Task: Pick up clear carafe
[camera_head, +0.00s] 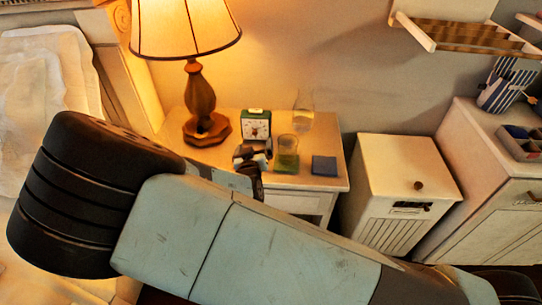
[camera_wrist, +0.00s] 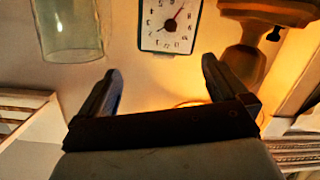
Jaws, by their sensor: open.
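The clear carafe (camera_head: 303,112) stands at the back right of the nightstand, against the wall, in the head view. It is faint and see-through. My gripper (camera_head: 256,160) is over the nightstand in front of the clock, left of and nearer than the carafe. In the wrist view my gripper (camera_wrist: 158,88) has its fingers apart with nothing between them. A clear glass vessel (camera_wrist: 68,30) shows at the upper left of the wrist view, beyond the left finger; I cannot tell whether it is the carafe or the tumbler.
A square clock (camera_head: 257,126) stands between a lit lamp (camera_head: 201,105) and a clear tumbler (camera_head: 288,144). The tumbler is by a green coaster (camera_head: 286,165). A blue square (camera_head: 324,166) lies at right on the nightstand (camera_head: 230,119). A white bin (camera_head: 405,180) stands to the right.

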